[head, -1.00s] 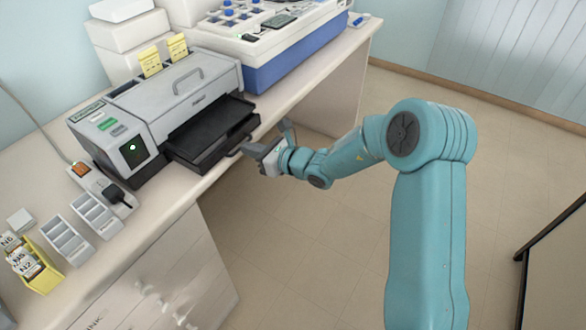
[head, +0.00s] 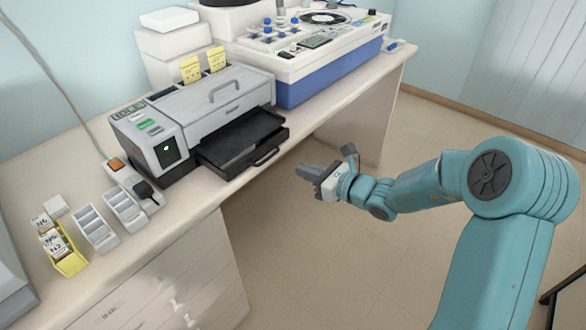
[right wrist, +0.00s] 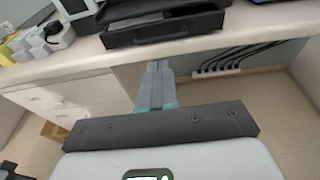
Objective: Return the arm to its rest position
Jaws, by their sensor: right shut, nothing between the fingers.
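My right gripper (head: 307,172) is shut and empty in the head view. It hangs in the air in front of the bench edge, to the right of the open black drawer of the grey staining machine (head: 228,95), and apart from it. In the right wrist view the closed fingers (right wrist: 156,75) point toward the bench front, just below the black drawer (right wrist: 165,28). My right arm (head: 425,187) reaches in from the right, bent at the elbow. My left gripper is in neither current view.
The bench (head: 190,218) runs along the left, with white slide racks (head: 96,228), a yellow box of slides (head: 70,262) and a power strip (head: 118,168). A blue and white instrument (head: 310,70) stands behind. The floor (head: 330,265) in front is clear.

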